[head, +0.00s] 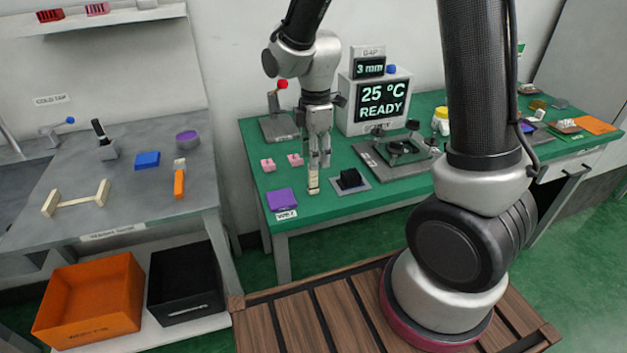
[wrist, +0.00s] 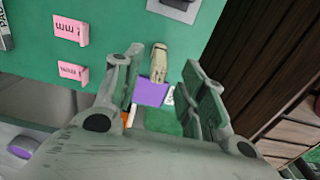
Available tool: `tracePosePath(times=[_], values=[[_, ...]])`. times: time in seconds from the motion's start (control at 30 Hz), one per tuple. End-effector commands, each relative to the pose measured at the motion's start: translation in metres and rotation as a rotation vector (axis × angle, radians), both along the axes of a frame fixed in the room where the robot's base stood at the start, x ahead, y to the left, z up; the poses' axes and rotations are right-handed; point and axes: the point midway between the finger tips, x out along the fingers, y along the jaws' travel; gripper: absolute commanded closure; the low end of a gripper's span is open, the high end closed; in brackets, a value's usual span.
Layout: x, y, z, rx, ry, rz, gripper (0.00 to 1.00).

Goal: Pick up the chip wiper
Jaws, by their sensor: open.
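A small cream upright piece with a darker base, which I take to be the chip wiper (head: 314,182), stands on the green bench near its front edge. My gripper (head: 318,163) points down just above it with its fingers apart. In the wrist view the cream piece (wrist: 159,60) shows in the gap between the fingertips of my gripper (wrist: 163,68). No finger is seen closed on it. I cannot tell how far the tips are above it.
A purple block (head: 281,200) lies left of the piece, and a black block on a grey plate (head: 351,182) lies right. Pink blocks (head: 268,165) sit behind left. A display box (head: 378,102) and a fixture (head: 403,150) stand behind right.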

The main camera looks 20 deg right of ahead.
Motion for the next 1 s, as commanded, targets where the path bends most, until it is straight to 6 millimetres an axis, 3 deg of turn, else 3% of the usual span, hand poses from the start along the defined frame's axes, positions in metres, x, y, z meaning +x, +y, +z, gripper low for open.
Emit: tracePosePath(times=[0.2,0.5,0.53,0.77,1.0], values=[[0.0,0.006,-0.034,-0.001,0.003,-0.002,0.59],[0.0,0.006,-0.041,0.0,0.0,-0.002,0.59],[0.0,0.006,-0.041,0.0,0.0,-0.002,0.61],[0.0,0.006,-0.041,0.0,0.0,-0.002,1.0],[0.0,0.006,-0.041,0.0,0.0,-0.002,1.0]])
